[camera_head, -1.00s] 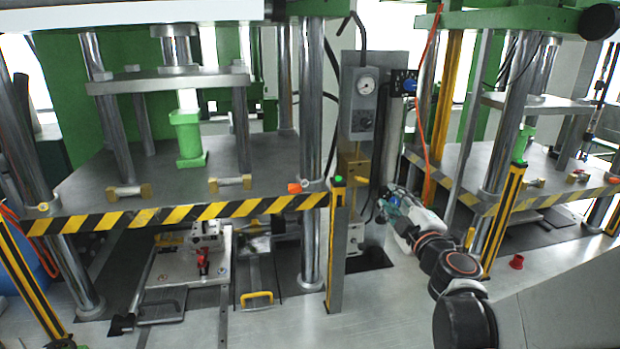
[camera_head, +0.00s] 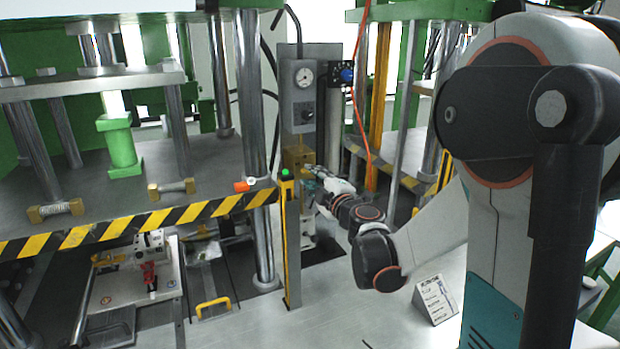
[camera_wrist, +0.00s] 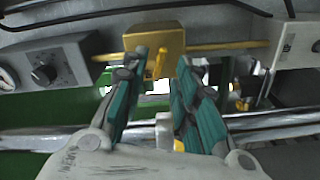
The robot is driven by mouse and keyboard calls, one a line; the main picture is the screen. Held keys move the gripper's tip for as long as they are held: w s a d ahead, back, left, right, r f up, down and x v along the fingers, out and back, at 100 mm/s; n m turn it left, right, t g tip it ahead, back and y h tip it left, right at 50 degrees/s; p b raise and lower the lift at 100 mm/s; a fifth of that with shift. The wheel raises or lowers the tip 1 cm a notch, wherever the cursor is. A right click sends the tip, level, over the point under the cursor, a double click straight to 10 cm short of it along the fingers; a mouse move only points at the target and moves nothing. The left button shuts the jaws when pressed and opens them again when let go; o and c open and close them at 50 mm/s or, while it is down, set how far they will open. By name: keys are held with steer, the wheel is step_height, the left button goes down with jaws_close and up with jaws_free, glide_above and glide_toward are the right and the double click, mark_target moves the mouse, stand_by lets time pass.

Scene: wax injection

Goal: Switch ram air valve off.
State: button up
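The ram air valve is a brass block (camera_wrist: 150,38) with a small yellow lever (camera_wrist: 160,62), on a brass pipe at the top middle of the wrist view. In the head view the brass block (camera_head: 297,157) sits on the grey panel below the gauge box. My gripper (camera_wrist: 161,66) is open, with its teal fingers either side of the lever and apart from each other. I cannot tell whether either finger touches the lever. In the head view my gripper (camera_head: 312,178) is small, close in front of the valve.
A grey box with a round gauge (camera_head: 304,77) and a black knob (camera_wrist: 45,74) is beside the valve. A post with a green button (camera_head: 286,174) stands just left of my gripper. The left press table with its striped edge (camera_head: 130,226) and an orange hose (camera_head: 361,90) are nearby.

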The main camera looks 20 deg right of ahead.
mark_target(307, 171)
steer(key=shift+w, duration=1.35)
steer(key=shift+c, duration=0.4)
jaws_close()
steer(key=shift+n+b, duration=0.35)
steer(key=shift+n, duration=1.65)
steer(key=shift+o, duration=0.4)
jaws_free()
